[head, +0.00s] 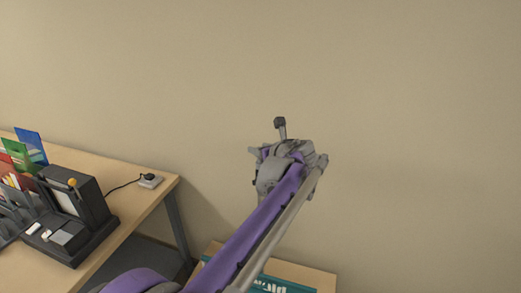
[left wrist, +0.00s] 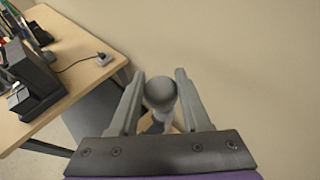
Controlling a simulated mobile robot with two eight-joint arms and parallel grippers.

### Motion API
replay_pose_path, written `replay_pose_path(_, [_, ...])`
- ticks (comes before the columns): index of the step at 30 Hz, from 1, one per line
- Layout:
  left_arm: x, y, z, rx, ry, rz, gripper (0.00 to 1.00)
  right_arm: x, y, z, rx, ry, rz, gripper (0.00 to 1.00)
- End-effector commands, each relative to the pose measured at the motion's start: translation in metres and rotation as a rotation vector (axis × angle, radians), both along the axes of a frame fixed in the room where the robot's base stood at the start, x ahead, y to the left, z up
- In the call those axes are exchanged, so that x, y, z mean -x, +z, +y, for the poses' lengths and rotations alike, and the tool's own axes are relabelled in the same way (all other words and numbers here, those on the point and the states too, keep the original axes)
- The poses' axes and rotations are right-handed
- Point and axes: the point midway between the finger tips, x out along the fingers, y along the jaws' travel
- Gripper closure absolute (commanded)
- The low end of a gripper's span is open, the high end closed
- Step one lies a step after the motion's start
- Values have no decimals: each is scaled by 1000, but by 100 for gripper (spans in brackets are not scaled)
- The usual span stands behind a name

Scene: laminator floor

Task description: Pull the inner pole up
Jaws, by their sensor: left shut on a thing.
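The pole (left wrist: 160,92) shows in the left wrist view as a grey rounded top with a narrower grey shaft below it. It sits between the two grey fingers of my left gripper (left wrist: 160,90), which is shut on it just under or around its top. In the head view my left gripper (head: 281,165) is at the centre in front of the beige wall. There its body hides the fingers and most or all of the pole. How far the inner pole stands out of an outer part cannot be seen. My right gripper is not in view.
A wooden desk (head: 152,197) stands at the left with a black device (head: 75,205), coloured folders (head: 30,146) and a small grey box (head: 150,181) with a cable. A cardboard box with teal markings (head: 315,277) is low behind my arm. The wall above is bare.

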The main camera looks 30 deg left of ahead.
Motion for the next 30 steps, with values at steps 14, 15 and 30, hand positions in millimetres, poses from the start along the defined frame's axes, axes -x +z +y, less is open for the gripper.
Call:
replay_pose_path(14, [0,1,0,-1,0,0,22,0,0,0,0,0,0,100])
replay_pose_path(15, [0,1,-1,-1,0,0,22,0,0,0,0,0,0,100])
replay_pose_path(30, [39,31,-66,-2,-4,2,22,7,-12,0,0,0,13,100])
